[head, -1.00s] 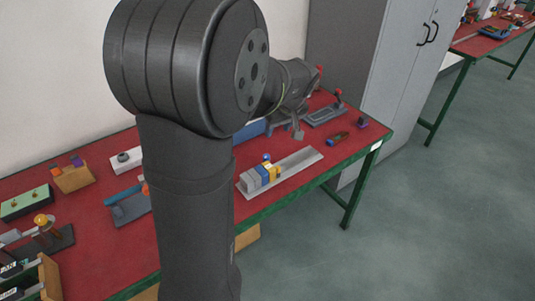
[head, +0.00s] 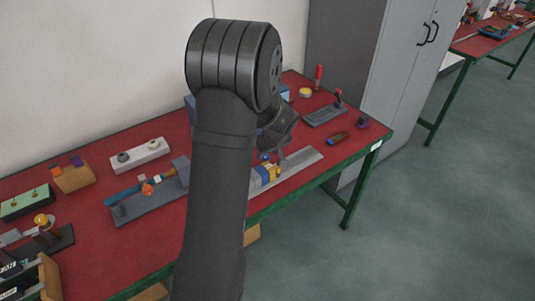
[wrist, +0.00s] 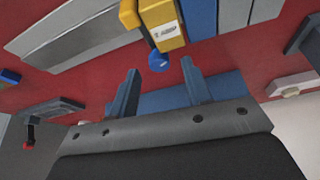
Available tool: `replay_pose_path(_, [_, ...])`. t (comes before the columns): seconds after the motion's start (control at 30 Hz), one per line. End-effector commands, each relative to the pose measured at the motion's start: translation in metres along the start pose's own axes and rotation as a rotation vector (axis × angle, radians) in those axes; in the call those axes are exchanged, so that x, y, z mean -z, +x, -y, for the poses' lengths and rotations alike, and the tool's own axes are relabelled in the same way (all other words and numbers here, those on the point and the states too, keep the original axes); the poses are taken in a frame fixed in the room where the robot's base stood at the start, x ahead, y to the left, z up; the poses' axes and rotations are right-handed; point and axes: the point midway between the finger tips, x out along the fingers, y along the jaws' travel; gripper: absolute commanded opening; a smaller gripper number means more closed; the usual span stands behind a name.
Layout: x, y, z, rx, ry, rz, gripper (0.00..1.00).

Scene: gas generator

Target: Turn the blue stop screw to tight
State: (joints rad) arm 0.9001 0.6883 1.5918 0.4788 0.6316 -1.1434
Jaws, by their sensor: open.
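The blue stop screw (wrist: 158,62) has a round head and sits at the end of a yellow block (wrist: 167,28) with a white label. In the head view my gripper (head: 284,150) is right beside the blocks, partly hidden by my arm.
Grey and blue blocks stand beside the yellow one on the rail. A lever fixture (head: 325,114), a small red-handled tool (head: 338,138) and a red upright handle (head: 319,77) stand on the red table at right. A long grey slide fixture (head: 150,205) lies left of my arm.

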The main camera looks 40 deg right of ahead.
Motion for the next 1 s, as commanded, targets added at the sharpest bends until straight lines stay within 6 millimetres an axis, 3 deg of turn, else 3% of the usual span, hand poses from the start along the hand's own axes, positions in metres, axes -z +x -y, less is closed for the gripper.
replay_pose_path(0.2, [0.0, 0.0138, -0.0001, 0.0, 0.001, 0.0, 0.45])
replay_pose_path(0.47, [0.0001, 0.0146, -0.0003, -0.001, 0.001, -0.001, 0.45])
replay_pose_path(0.7, [0.0, 0.0144, -0.0003, -0.001, 0.001, -0.001, 0.0])
replay_pose_path(1.0, [-0.0001, 0.0142, 0.0, -0.013, 0.028, 0.0, 0.0])
